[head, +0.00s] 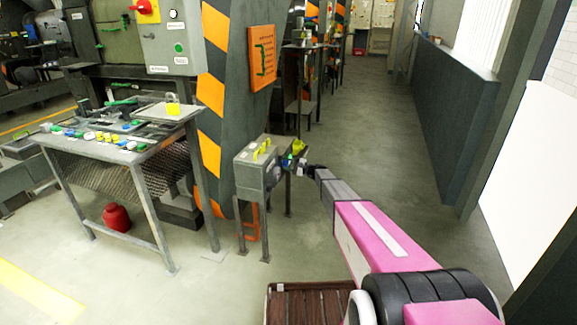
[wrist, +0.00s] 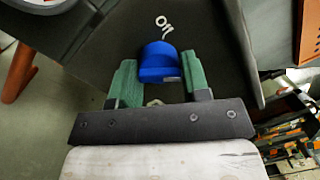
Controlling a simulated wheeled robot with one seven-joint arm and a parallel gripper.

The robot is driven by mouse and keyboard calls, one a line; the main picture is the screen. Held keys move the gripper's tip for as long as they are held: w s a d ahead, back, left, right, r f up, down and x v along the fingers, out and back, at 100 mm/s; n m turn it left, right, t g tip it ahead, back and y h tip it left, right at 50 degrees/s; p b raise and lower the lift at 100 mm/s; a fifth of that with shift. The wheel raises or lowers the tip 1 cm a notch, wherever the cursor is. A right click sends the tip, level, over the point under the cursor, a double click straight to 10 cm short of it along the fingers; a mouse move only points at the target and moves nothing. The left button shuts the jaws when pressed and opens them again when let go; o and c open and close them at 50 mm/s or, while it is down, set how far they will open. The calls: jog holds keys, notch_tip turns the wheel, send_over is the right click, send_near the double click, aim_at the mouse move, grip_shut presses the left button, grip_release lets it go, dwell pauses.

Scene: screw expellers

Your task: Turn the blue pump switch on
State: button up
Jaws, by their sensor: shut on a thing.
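The blue pump switch (wrist: 160,62) is a rounded blue knob on a dark grey panel face in the wrist view. A white "ON" label (wrist: 163,24), drawn at a slant, is just beyond its rounded end. My gripper (wrist: 158,78) has its two green fingers on either side of the knob, shut on it. In the head view, my gripper (head: 305,168) is at the right side of a small grey control box (head: 252,176) on legs. The switch is too small there to make out its angle.
A grey table (head: 150,152) with several coloured buttons and parts stands left of the box. A striped column (head: 213,95) with an orange sign (head: 262,58) rises behind the box. A wooden pallet (head: 300,305) lies at the bottom. The aisle floor (head: 365,115) is clear.

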jog(key=shift+f, duration=0.25)
jog(key=o, duration=0.9)
jog(key=shift+r, duration=0.1)
jog(key=shift+d, duration=0.1)
jog(key=v, duration=1)
jog(key=shift+s+d, duration=0.2)
jog(key=shift+d, duration=0.15)
